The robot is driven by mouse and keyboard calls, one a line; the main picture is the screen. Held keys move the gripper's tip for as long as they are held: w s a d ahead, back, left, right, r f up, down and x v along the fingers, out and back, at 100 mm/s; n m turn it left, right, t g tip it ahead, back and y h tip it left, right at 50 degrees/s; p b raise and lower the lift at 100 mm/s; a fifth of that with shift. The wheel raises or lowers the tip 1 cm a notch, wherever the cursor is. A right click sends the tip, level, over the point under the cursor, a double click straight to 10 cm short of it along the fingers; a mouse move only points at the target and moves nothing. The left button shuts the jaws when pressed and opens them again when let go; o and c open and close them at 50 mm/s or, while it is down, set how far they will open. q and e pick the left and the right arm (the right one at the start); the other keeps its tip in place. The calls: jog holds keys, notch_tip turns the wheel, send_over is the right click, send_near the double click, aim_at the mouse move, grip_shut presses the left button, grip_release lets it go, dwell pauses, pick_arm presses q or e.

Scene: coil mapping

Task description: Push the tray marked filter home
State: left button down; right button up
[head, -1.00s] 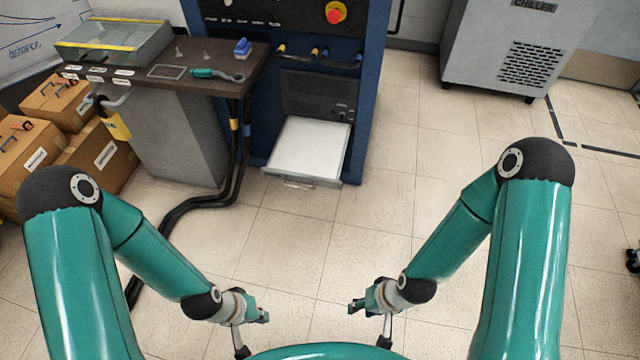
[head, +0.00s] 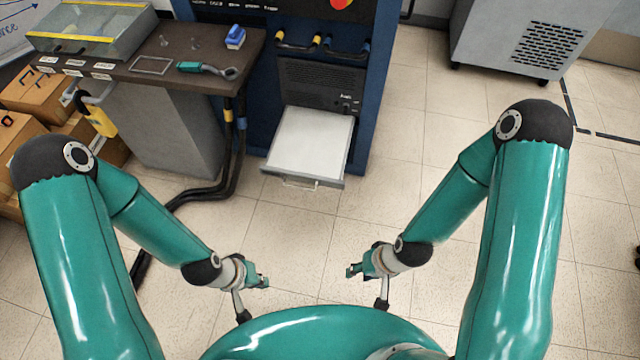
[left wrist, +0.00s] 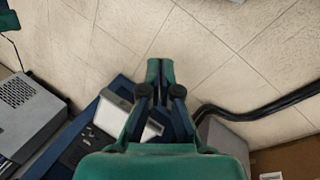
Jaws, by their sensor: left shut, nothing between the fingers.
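One tray (head: 308,143) with a pale flat top stands pulled out of the low front of the blue cabinet (head: 372,100). It has a bar handle (head: 300,184) on its grey front edge. No filter marking on it is legible. The tray also shows partly in the left wrist view (left wrist: 112,113), behind my gripper. My left gripper (head: 262,283) is shut and empty, well short of the tray and to its left; its fingers (left wrist: 160,66) meet in the left wrist view. My right gripper (head: 352,271) is nearer me than the tray, to its right; its fingers are too small to judge.
A bench (head: 130,75) at left holds a clear-sided box, a wrench (head: 210,69) and a blue item (head: 235,37). Black cables (head: 190,195) run down to the floor. A chiller unit (head: 520,40) stands at back right. The floor before the tray is clear.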

pick_arm(q)
jog(key=w+d+f+n+t+b, duration=0.2)
jog(key=w+f+n+b, duration=0.5)
jog(key=b, duration=0.1)
jog(key=n+t+b, duration=0.9)
jog(key=n+b, duration=1.3)
jog(key=n, duration=0.1)
send_near(321, 181)
jog(key=x, duration=0.3)
jog(key=f+x, duration=0.1)
jog(key=x, duration=0.1)
jog(key=shift+d+f, duration=0.1)
jog(key=shift+w+d, duration=0.2)
jog(key=shift+w, duration=0.45)
jog(key=shift+w, duration=0.1)
